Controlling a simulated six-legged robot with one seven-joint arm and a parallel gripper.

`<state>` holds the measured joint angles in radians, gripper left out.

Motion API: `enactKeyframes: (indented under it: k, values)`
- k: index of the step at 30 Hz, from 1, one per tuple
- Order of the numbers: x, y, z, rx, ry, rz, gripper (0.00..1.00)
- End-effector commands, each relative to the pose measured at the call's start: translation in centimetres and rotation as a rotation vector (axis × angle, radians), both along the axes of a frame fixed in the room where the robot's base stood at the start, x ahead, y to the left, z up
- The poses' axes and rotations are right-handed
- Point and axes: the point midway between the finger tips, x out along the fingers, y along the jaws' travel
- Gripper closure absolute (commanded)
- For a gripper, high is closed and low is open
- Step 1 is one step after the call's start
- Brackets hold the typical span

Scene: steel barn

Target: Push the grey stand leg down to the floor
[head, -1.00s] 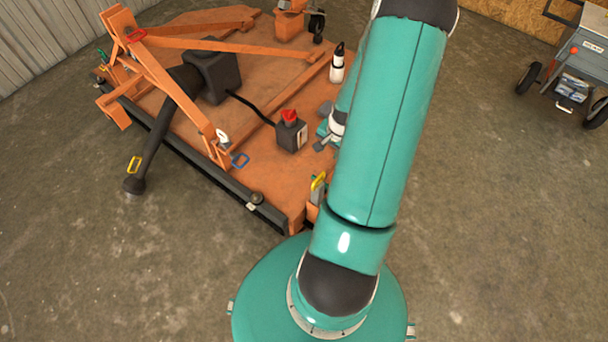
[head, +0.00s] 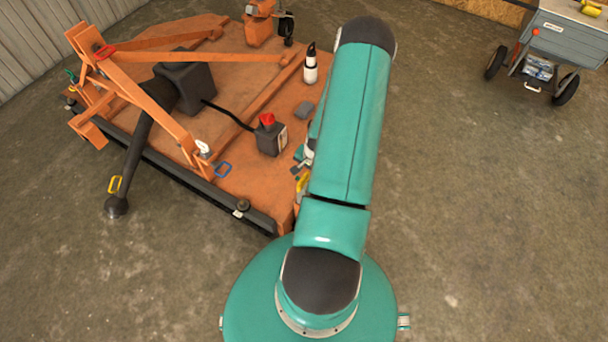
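I cannot make out the grey stand leg with certainty. At the near right corner of the orange mower deck (head: 245,178), a yellow handle (head: 302,183) shows on an orange bracket, partly covered by my teal arm. Any leg below it is hidden. My gripper (head: 299,166) shows only in part, at the left edge of my arm, just above the yellow handle in the picture. Its fingers are small and partly hidden, so I cannot tell whether they are open or touching anything.
A dark drive shaft (head: 137,152) slopes from the deck to the floor at left. A dark box with a red cap (head: 269,138), a white bottle (head: 310,68) and a small grey block (head: 305,109) stand on the deck. A grey cart (head: 565,45) stands far right. Floor between is clear.

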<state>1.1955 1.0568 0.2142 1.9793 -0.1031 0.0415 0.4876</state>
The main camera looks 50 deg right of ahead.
Motion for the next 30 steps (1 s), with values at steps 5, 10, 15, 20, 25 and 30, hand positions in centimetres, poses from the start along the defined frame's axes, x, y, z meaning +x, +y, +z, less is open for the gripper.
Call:
enactKeyframes:
  k: [5, 10, 15, 20, 25, 30]
  values:
    - [0.7, 0.3, -2.6, 0.001, 0.000, 0.002, 0.66]
    - [1.0, 0.3, -3.7, 0.001, 0.000, 0.002, 0.66]
    - [1.0, 0.3, -3.9, 0.000, 0.000, 0.002, 0.66]
    - [1.0, 0.3, -3.8, 0.000, 0.000, 0.002, 0.78]
    - [1.0, 0.3, -3.8, 0.000, 0.000, 0.002, 1.00]
    - [1.0, 0.3, -3.9, 0.000, 0.000, 0.002, 1.00]
